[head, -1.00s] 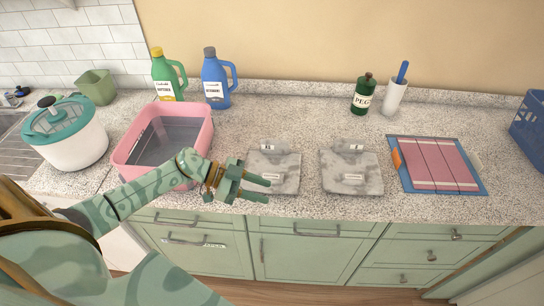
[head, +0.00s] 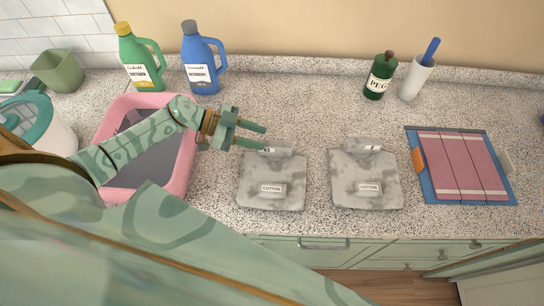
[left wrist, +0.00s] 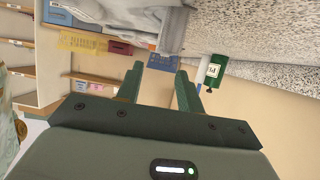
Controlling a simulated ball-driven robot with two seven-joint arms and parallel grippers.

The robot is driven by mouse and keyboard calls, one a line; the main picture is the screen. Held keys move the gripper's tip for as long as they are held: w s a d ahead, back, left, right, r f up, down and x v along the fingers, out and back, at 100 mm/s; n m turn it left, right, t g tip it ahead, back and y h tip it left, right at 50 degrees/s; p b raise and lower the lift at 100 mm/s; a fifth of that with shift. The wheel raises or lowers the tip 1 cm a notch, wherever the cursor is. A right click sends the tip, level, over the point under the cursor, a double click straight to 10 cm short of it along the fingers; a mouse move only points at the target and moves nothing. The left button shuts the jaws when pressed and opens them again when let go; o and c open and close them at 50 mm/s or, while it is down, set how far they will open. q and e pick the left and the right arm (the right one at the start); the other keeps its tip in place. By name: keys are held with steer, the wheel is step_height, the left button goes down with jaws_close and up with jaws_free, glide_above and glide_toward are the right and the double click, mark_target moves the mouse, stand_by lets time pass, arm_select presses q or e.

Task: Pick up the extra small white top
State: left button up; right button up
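Two folded mottled white-grey tops lie flat on the counter in the head view, the left top (head: 271,182) and the right top (head: 364,178). Each has a "COTTON" label on its front and a small tag at the collar; the size on those tags is too small to read. My left gripper (head: 264,138) is open and empty, its fingertips near the collar of the left top. The left wrist view shows its two fingers (left wrist: 160,78) apart, with grey cloth (left wrist: 182,22) beyond them. My right gripper is not in view.
A pink basin (head: 184,170) stands to the left, under my left arm. Green (head: 139,58) and blue (head: 203,60) bottles, a dark green PEG bottle (head: 379,76) and a white holder (head: 415,80) stand at the back. A blue-edged folding board (head: 428,190) lies right.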

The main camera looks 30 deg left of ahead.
mark_target(285, 144)
arm_select(q)
steer(key=shift+w+d+f, duration=0.1)
steer(key=shift+w+d, duration=0.1)
steer(key=shift+w, duration=0.05)
steer(key=x, duration=0.7)
steer(key=shift+w+a+b, duration=0.1)
steer(key=shift+b, duration=0.2)
jaws_close()
